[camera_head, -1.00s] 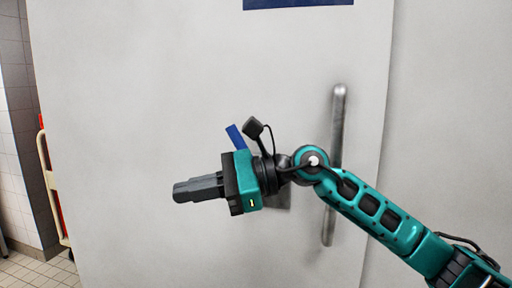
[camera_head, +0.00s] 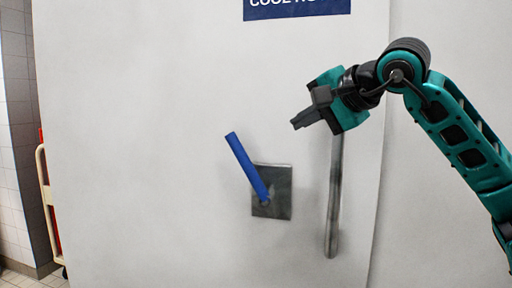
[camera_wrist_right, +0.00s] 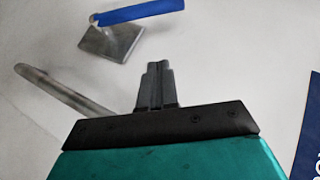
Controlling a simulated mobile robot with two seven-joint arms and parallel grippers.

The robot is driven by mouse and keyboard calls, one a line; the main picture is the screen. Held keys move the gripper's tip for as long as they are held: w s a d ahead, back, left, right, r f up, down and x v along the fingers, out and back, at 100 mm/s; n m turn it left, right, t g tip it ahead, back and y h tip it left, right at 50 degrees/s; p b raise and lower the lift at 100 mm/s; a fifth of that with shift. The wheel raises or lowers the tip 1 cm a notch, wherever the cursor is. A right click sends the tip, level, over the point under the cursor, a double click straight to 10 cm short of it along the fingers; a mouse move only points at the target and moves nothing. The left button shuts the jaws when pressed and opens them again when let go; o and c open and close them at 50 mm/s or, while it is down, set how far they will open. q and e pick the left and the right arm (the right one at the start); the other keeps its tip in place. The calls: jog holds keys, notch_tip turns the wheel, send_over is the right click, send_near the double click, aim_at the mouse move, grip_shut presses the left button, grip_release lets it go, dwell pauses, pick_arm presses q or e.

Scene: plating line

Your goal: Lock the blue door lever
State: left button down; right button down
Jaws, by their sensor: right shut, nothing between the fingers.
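The blue door lever (camera_head: 246,165) sits on a square grey metal plate (camera_head: 281,204) on the white door. It tilts up and to the left from its pivot on the plate. In the right wrist view the blue lever (camera_wrist_right: 140,12) and its plate (camera_wrist_right: 117,39) show at the top, beyond the fingertips. My right gripper (camera_head: 303,122) is shut and empty, above and to the right of the lever, apart from it. In the right wrist view its fingers (camera_wrist_right: 157,80) are together with nothing between them. My left gripper is not in view.
A vertical metal pull handle (camera_head: 334,200) is on the door right of the plate, partly behind my right gripper. A dark blue sign (camera_head: 297,8) is at the door's top. A cream-framed cart (camera_head: 47,205) stands at the left. The door left of the lever is clear.

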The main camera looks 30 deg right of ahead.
send_over(250, 165)
jog(key=s+d, duration=0.1)
jog(key=s, duration=0.1)
jog(key=f, duration=0.5)
jog(key=shift+w+d+f, duration=0.1)
jog(key=shift+d+f, duration=0.1)
jog(key=shift+f, duration=0.2)
jog(key=shift+w+a+f, duration=0.25)
jog(key=shift+a, duration=0.1)
